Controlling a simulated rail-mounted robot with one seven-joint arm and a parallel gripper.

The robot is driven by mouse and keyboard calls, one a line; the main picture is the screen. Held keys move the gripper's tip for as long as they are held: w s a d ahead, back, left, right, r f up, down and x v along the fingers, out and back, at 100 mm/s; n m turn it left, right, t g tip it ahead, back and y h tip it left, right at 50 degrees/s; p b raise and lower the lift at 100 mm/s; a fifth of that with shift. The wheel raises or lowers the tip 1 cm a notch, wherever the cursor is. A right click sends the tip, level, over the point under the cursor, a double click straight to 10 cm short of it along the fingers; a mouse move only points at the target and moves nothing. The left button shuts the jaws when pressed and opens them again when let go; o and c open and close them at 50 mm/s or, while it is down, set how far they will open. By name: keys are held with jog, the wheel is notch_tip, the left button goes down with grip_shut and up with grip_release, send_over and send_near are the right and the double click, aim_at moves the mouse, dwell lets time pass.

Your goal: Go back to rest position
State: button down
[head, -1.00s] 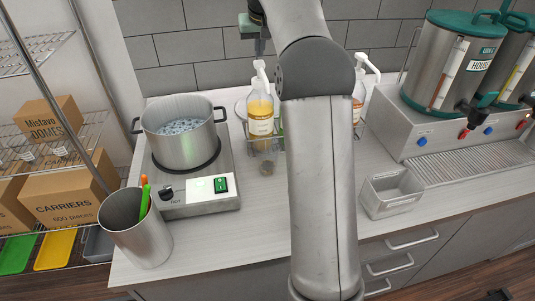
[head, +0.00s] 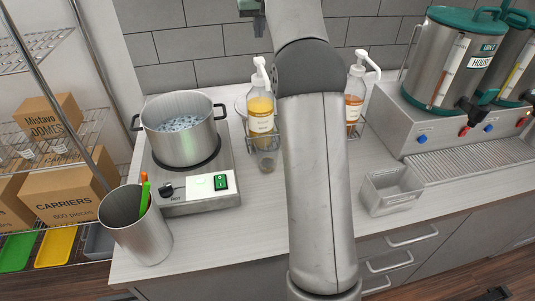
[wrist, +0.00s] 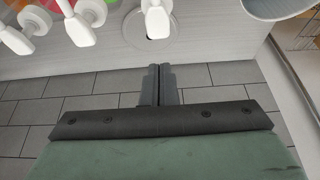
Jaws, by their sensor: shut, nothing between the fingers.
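My gripper (wrist: 160,76) shows in the wrist view, its two dark fingers together with nothing between them. It is above the back of the counter, close to the tiled wall, with white pump tops beyond the fingertips. In the head view only a bit of the gripper's green and dark body (head: 252,8) shows at the top edge, and its fingertips are hard to make out. My arm stands upright across the middle of that view.
Pump bottles, one yellow (head: 261,116) and one orange (head: 354,100), stand behind my arm. A pot (head: 180,140) of bubbling liquid sits on a hot plate (head: 195,185) at left. A steel cup (head: 128,225) and drink dispensers (head: 450,60) flank the counter. An empty metal bin (head: 392,190) is at right.

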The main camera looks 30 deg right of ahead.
jog(key=shift+r, duration=0.65)
jog(key=s+a+f+n+g+b, duration=0.1)
jog(key=s+a+f, duration=0.3)
jog(key=s+a, duration=0.25)
jog(key=s+a+f+b, duration=0.1)
jog(key=s+a+f, duration=0.4)
jog(key=s, duration=0.2)
jog(key=s+a+f+g+b, duration=0.1)
jog(key=s+a+f, duration=0.3)
jog(key=s+f, duration=0.6)
jog(key=s+a+f+n+g+y+b, duration=0.1)
jog(key=s+a+f, duration=0.2)
jog(key=s+f, duration=0.7)
jog(key=s, duration=0.7)
jog(key=shift+s+a+n, duration=0.25)
jog(key=shift+a+n, duration=0.05)
jog(key=shift+a, duration=0.1)
